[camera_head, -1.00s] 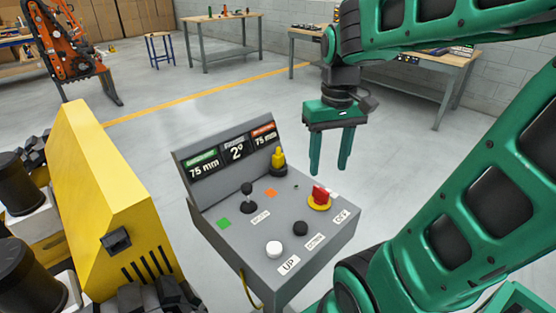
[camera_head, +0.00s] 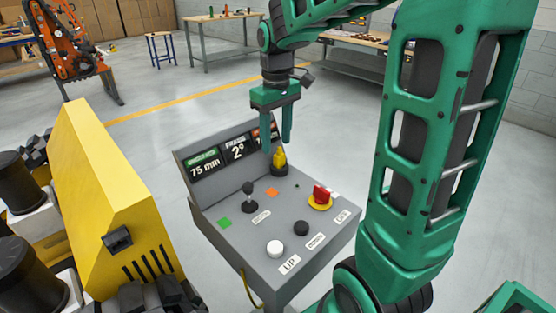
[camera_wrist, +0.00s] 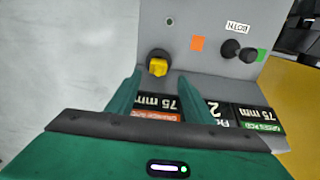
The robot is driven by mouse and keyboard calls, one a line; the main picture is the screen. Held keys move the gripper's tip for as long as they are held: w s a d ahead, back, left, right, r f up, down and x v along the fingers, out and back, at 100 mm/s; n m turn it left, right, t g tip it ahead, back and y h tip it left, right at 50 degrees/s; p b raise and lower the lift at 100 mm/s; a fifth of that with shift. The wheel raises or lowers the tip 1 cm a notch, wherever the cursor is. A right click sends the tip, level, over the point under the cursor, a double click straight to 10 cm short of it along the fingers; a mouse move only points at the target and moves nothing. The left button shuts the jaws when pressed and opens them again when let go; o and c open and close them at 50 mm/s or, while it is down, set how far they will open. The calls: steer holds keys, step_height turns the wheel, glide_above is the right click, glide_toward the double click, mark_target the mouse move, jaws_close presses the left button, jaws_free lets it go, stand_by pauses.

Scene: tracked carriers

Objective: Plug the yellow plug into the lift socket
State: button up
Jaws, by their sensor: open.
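The yellow plug (camera_head: 279,161) stands upright in a dark round base at the back right of the grey console's sloping top. It also shows in the wrist view (camera_wrist: 157,68). My gripper (camera_head: 277,145) is open and empty, with its green fingers pointing down just above the plug. In the wrist view the plug lies just beyond the fingertips (camera_wrist: 161,75), between their lines; I see no contact. A dark square fitting (camera_head: 117,239) sits on the side of the yellow machine (camera_head: 85,180); I cannot read whether it is the lift socket.
The grey console (camera_head: 240,243) has a display panel (camera_head: 236,150) behind the plug, a black lever (camera_head: 249,193), a red knob (camera_head: 320,195), white (camera_head: 274,248) and black (camera_head: 301,228) buttons. Workbenches stand far back. The floor behind the console is clear.

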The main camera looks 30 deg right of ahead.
mark_target(279, 153)
steer(key=shift+s+d+f, duration=0.15)
steer(key=shift+f, duration=1.25)
steer(key=shift+s+d+f, duration=0.15)
steer(key=shift+f, duration=1.25)
steer(key=c, duration=1.1)
